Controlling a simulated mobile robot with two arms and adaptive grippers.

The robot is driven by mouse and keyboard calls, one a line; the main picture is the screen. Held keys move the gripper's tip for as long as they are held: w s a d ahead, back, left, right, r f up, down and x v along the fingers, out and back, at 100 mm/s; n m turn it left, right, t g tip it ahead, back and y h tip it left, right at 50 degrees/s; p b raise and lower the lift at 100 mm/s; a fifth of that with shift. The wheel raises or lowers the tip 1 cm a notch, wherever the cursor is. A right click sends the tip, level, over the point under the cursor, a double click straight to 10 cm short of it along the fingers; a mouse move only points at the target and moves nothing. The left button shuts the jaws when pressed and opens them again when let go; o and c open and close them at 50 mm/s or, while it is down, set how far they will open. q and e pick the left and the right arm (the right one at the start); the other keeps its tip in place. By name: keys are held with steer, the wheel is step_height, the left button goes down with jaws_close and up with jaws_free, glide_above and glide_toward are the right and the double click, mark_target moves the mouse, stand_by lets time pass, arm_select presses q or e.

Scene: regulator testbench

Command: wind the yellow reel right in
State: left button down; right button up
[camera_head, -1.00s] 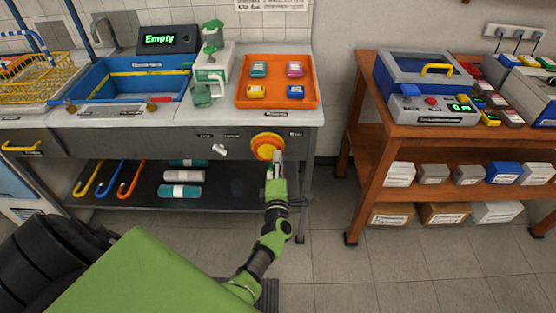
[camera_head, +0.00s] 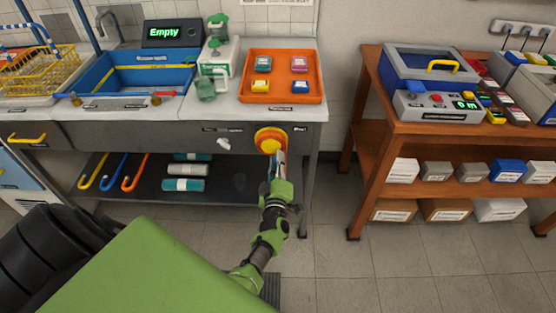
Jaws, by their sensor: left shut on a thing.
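My right gripper is not in view.
An orange tray (camera_head: 281,98) with several small coloured blocks stands above the reel. A blue sink (camera_head: 134,81) is to the left. A brown cart (camera_head: 374,149) stands to the right, with bare floor between it and the bench.

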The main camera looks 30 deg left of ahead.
arm_select(q)
steer(key=shift+f, duration=0.1)
stand_by(0.4)
steer(key=c, duration=1.9)
jaws_free()
